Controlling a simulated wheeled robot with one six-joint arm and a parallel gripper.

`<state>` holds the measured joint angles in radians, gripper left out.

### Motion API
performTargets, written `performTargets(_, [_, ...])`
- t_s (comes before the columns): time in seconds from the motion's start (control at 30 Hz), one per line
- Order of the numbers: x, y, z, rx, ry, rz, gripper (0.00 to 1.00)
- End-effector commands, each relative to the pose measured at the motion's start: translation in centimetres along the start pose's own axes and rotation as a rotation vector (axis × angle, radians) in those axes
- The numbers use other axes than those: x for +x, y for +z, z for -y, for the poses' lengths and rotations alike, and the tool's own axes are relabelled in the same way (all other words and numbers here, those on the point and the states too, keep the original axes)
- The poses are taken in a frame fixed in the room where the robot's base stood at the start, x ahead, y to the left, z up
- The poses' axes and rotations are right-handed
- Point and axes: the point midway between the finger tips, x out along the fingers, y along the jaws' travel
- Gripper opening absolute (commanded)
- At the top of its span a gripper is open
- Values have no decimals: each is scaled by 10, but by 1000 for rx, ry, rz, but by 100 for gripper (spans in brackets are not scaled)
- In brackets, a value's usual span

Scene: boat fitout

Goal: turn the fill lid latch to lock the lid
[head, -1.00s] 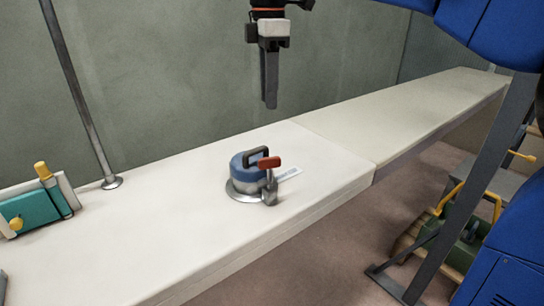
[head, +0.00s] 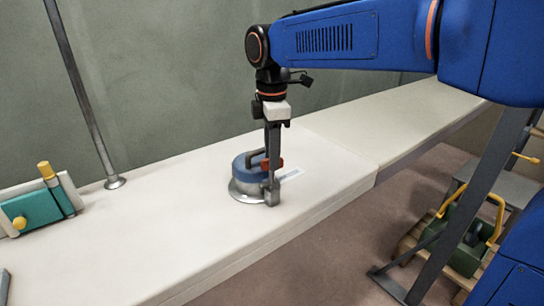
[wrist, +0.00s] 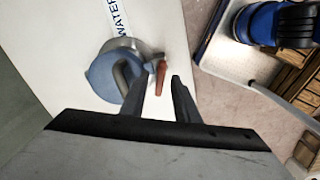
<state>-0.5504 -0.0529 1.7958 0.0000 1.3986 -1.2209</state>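The fill lid (head: 243,172) is a blue round cap with a dark loop handle, seated in a metal flange on the white bench. Its latch has a red lever (head: 280,163) on a metal post at the lid's right side. My gripper (head: 272,182) points down at the latch and partly hides the lever and post in the head view. In the wrist view the fingers (wrist: 157,90) are apart, with the red lever (wrist: 161,76) between them and gaps visible on both sides. The blue lid (wrist: 108,76) lies left of the lever. I cannot tell whether either finger touches it.
The white bench top (head: 130,230) is clear around the lid, apart from a label strip (head: 292,175). A metal pole (head: 85,105) and a teal box (head: 35,210) stand to the left. A green crate with yellow handle (head: 468,235) is on the right, off the bench.

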Motion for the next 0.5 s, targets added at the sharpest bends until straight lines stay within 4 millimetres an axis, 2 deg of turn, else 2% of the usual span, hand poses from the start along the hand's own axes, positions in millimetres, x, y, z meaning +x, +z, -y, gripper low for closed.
performTargets(0.13, [8,0,0,0,-1,0,28])
performTargets(0.4, [9,0,0,0,0,0,28])
performTargets(0.43, [9,0,0,0,0,0,26])
performTargets(0.5, [9,0,0,0,0,0,9])
